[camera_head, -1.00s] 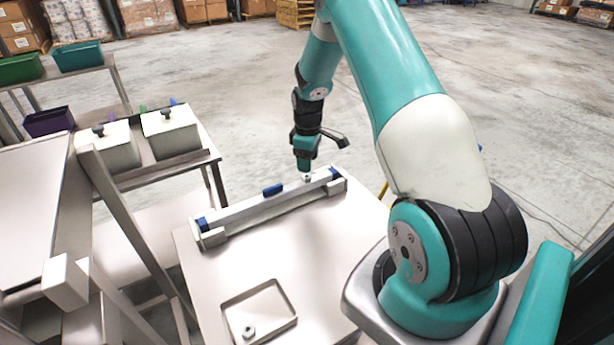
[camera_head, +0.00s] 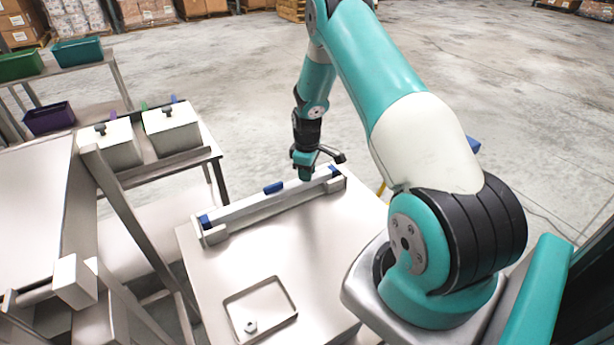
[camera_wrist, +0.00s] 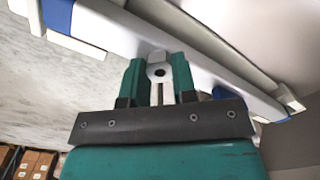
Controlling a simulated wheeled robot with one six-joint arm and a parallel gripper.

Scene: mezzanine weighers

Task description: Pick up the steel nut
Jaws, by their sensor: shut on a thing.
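A steel nut (camera_wrist: 158,71) shows in the wrist view, held between the two teal fingers of my gripper (camera_wrist: 158,80). The nut is at the long pale beam (camera_wrist: 205,68); I cannot tell whether it still touches the beam. In the head view my gripper (camera_head: 306,176) is down at the beam (camera_head: 250,204), right of its blue middle block, and hides the nut. A second steel nut (camera_head: 250,327) lies in the shallow tray (camera_head: 284,292) at the front of the table.
The beam lies along the far side of the pale table (camera_head: 330,235). Bare table separates beam and tray. To the left stand a frame and a bench with two lidded boxes (camera_head: 173,130). A purple bin (camera_head: 50,118) and other coloured bins stand behind. Open floor lies beyond.

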